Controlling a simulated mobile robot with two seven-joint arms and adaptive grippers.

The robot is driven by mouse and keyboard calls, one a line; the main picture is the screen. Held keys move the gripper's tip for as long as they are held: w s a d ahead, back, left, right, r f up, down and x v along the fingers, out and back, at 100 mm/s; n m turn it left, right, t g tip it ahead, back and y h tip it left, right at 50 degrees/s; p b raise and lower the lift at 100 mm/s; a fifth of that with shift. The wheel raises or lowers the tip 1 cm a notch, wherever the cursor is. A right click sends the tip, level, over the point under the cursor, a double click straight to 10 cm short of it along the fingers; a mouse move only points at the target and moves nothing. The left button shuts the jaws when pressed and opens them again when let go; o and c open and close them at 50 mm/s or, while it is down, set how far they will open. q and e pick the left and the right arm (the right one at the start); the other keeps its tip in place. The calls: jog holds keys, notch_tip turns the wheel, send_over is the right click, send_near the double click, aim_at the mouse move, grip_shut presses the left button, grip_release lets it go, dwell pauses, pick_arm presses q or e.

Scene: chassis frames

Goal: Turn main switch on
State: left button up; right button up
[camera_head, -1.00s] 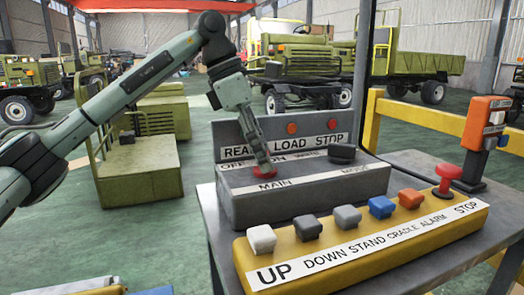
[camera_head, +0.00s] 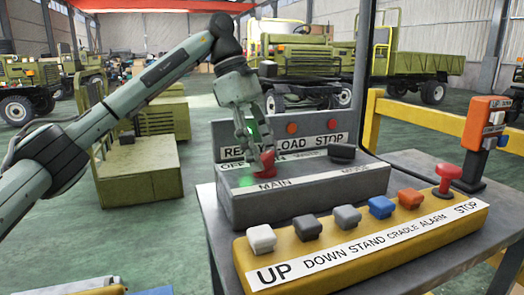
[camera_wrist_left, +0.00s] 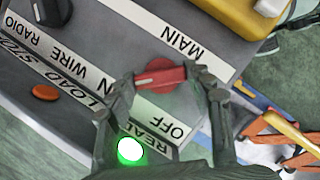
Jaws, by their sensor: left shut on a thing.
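The main switch is a red rotary knob (camera_head: 268,157) on the grey control box (camera_head: 310,186), above the MAIN label. In the left wrist view, the red knob (camera_wrist_left: 160,75) lies across between my fingertips, near the OFF and ON lettering. My left gripper (camera_head: 257,160) reaches down onto the knob and is shut on it; the fingers also show in the left wrist view (camera_wrist_left: 163,85). The green READY lamp (camera_wrist_left: 130,150) glows brightly; in the head view it is partly hidden behind my gripper. My right gripper is not in view.
A black knob (camera_head: 341,153) stands to the right on the same box. A yellow button panel (camera_head: 365,246) is in front. An orange pendant (camera_head: 484,125) stands at the right.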

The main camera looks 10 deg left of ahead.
pick_arm(q)
jog(key=o, duration=1.1)
jog(key=shift+o, duration=0.2)
jog(key=s+v, duration=0.1)
jog(key=v, duration=1.1)
jog(key=shift+w, duration=0.45)
jog(key=x, duration=1.2)
